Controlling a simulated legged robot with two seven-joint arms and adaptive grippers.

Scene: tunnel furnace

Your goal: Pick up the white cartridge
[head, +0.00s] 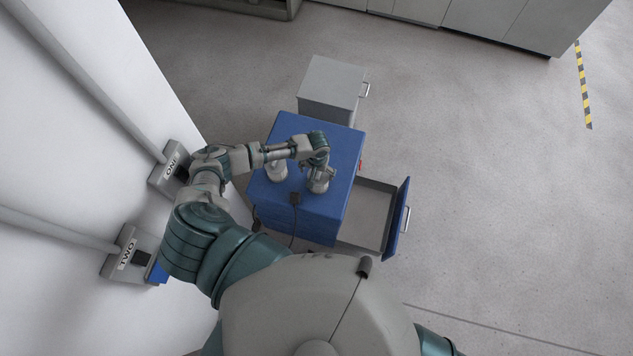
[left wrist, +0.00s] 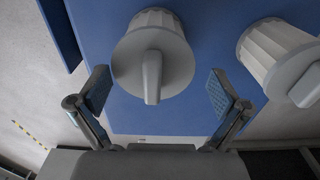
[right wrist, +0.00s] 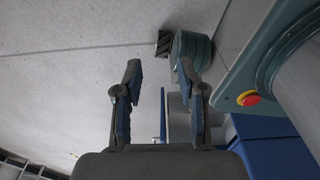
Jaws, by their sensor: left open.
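Two pale grey-white cartridges with ribbed sides and a raised grip bar stand on the blue cabinet top. One cartridge (head: 318,184) is under my left gripper (head: 322,174); the other cartridge (head: 277,171) is to its left in the head view. In the left wrist view, the first cartridge (left wrist: 152,50) lies between the open fingers, its grip bar pointing toward the palm; no contact shows. The second cartridge (left wrist: 275,55) is outside the right finger. My right gripper (right wrist: 160,72) is open and empty in the right wrist view, with floor and my own body beyond.
The blue cabinet (head: 340,160) has an open, empty-looking drawer (head: 365,215) on its right. A grey box (head: 331,88) with a handle stands behind it. Wall units marked ONE (head: 168,175) and TWO (head: 122,255) are at left. A black connector with a cable (head: 295,199) lies on the cabinet's near edge.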

